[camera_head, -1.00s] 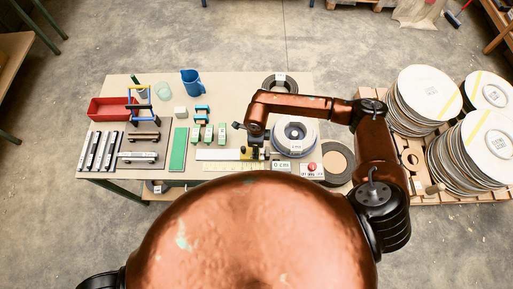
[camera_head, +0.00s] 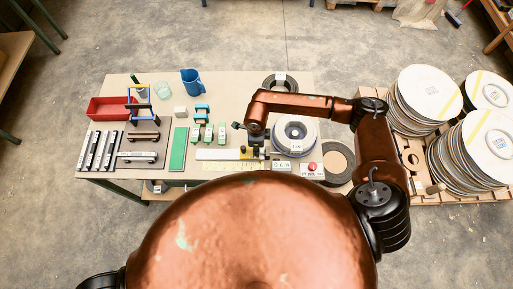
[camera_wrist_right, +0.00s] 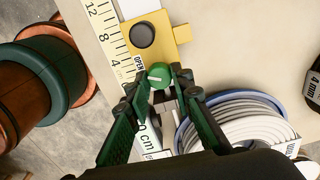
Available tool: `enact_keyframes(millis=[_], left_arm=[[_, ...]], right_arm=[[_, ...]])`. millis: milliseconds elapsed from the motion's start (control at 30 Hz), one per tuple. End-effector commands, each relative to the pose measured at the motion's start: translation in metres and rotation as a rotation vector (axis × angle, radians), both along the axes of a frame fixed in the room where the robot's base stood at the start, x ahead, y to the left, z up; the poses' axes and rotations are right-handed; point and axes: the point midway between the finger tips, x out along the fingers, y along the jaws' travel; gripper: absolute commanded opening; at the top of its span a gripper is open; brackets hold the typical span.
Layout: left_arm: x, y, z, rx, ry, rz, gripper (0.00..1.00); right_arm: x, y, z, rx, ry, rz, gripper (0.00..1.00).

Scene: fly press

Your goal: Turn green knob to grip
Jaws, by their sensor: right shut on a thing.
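The green knob (camera_wrist_right: 160,75) sits at the edge of a yellow block (camera_wrist_right: 165,35) that has a black round knob (camera_wrist_right: 142,34) on it. A label reading OPEN (camera_wrist_right: 139,63) lies up and left of the green knob, whose pale mark points roughly left. No GRIP label can be read. My right gripper (camera_wrist_right: 161,82) has its green fingers closed on either side of the green knob. In the head view my right gripper (camera_head: 254,143) is over the yellow block (camera_head: 248,153) and hides the knob. My left gripper is out of view.
A ruler (camera_wrist_right: 104,30) runs beside the yellow block. A white coil on a blue-edged reel (camera_wrist_right: 235,120) is close right of my fingers. A 0 cm display (camera_head: 282,166) and a red button (camera_head: 312,165) are at the table's front. Green blocks (camera_head: 208,132) stand to the left.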

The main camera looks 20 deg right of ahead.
Motion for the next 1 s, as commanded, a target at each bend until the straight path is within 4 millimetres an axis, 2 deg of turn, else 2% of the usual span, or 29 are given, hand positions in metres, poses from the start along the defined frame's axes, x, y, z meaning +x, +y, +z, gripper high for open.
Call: enact_keyframes(millis=[267,700,1000], left_arm=[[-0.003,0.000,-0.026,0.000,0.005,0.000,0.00],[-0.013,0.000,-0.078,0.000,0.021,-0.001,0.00],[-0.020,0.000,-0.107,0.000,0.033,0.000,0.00]], right_arm=[[0.002,-0.001,-0.004,-0.002,-0.003,0.164,0.00],[0.003,-0.001,-0.005,-0.001,-0.002,0.576,0.00],[0.002,0.000,-0.004,-0.001,-0.001,0.822,0.00]])
